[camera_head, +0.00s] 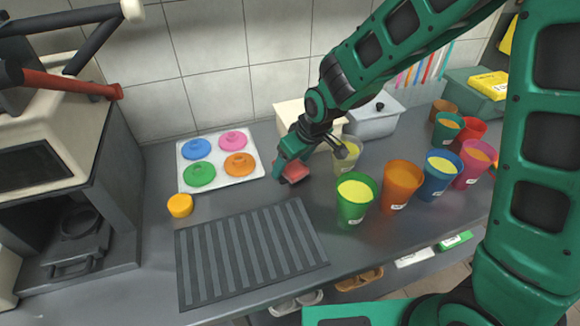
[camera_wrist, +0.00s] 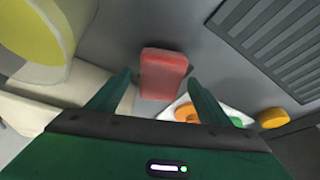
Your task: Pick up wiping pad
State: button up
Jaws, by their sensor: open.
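The wiping pad (camera_head: 294,173) is a small red block on the grey counter, at the middle of the head view. In the wrist view the pad (camera_wrist: 163,75) sits ahead of and between my two fingers. My gripper (camera_head: 312,162) is low over the counter, right by the pad. In the wrist view my gripper (camera_wrist: 160,88) is open, with one finger on each side of the pad's near end. I cannot tell whether the fingers touch it. My gripper partly hides the pad in the head view.
Several cups of coloured liquid stand to the right, the nearest a green cup (camera_head: 355,200). A pale yellow cup (camera_head: 346,158) stands close beside my gripper. A white tray (camera_head: 187,179) of coloured lids lies left. A ribbed dark mat (camera_head: 250,255) lies in front. The press (camera_head: 60,160) stands far left.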

aim_at(290, 166)
jog(key=c, duration=1.2)
jog(key=shift+r, duration=0.5)
jog(key=r, duration=0.3)
jog(key=shift+s+a+r, duration=0.2)
jog(key=shift+r, duration=0.1)
jog(key=s+a+r, duration=0.4)
jog(key=s+a, duration=0.1)
jog(key=s+a+r, duration=0.2)
jog(key=s, duration=0.1)
jog(key=shift+s+a+r, duration=0.1)
jog(key=shift+a+r, duration=0.1)
jog(key=shift+a, duration=0.05)
